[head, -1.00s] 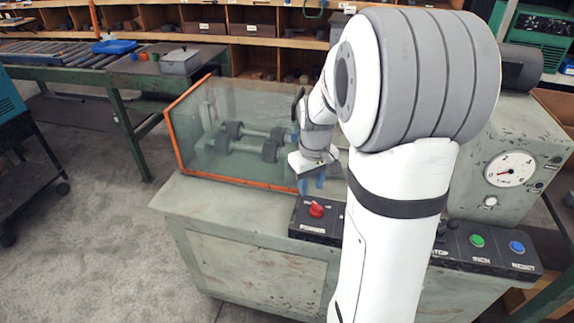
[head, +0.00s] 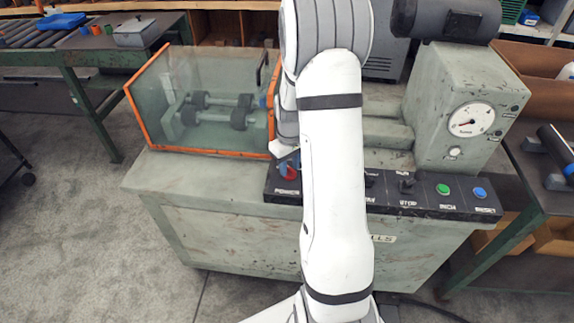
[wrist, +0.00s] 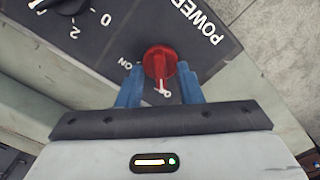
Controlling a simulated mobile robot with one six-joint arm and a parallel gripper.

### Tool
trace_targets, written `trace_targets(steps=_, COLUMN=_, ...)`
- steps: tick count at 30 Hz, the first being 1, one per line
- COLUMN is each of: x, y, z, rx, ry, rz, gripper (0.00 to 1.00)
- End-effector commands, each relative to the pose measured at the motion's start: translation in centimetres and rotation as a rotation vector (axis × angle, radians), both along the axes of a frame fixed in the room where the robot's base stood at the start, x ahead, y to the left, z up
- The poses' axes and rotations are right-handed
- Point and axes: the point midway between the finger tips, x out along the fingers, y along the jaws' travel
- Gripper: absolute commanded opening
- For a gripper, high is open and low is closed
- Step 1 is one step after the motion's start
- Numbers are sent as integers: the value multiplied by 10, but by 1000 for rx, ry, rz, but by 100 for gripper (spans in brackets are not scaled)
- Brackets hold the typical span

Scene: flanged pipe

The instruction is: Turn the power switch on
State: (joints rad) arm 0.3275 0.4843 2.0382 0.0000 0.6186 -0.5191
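The power switch is a red rotary knob (head: 289,172) at the left end of the black control panel (head: 430,200), partly hidden behind my arm in the head view. In the wrist view the red knob (wrist: 160,62) shows from close up, with an ON label to its left and POWER lettering to its upper right. A white mark shows at its lower end. My gripper (wrist: 160,76) is open, with one blue finger on either side of the knob. Small gaps seem to show between fingers and knob; I cannot tell whether either touches.
A clear guard box with orange edges (head: 200,152) stands behind the knob, close to my wrist. A gauge (head: 471,119) is at the right. Green (head: 443,189) and blue (head: 480,193) buttons sit on the panel's right end. A numbered dial (wrist: 70,5) lies beside the knob.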

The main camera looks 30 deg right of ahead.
Motion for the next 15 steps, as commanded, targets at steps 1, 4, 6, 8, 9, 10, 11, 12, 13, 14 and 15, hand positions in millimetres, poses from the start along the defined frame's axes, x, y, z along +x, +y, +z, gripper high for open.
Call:
trace_targets(steps=1, x=0, y=0, z=-1, rx=0, ry=0, rz=0, gripper=33)
trace_targets(steps=4, x=0, y=0, z=-1, rx=0, ry=0, rz=0, gripper=33)
trace_targets(steps=6, x=0, y=0, z=-1, rx=0, ry=0, rz=0, gripper=33)
trace_targets(steps=8, x=0, y=0, z=-1, rx=0, ry=0, rz=0, gripper=29)
trace_targets(steps=9, x=0, y=0, z=-1, rx=0, ry=0, rz=0, gripper=26)
trace_targets(steps=10, x=0, y=0, z=-1, rx=0, ry=0, rz=0, gripper=24)
trace_targets(steps=11, x=0, y=0, z=-1, rx=0, ry=0, rz=0, gripper=21)
trace_targets(steps=12, x=0, y=0, z=-1, rx=0, ry=0, rz=0, gripper=18)
trace_targets(steps=13, x=0, y=0, z=-1, rx=0, ry=0, rz=1, gripper=16)
trace_targets(steps=14, x=0, y=0, z=-1, rx=0, ry=0, rz=1, gripper=13)
trace_targets(steps=15, x=0, y=1, z=-1, rx=0, ry=0, rz=1, gripper=10)
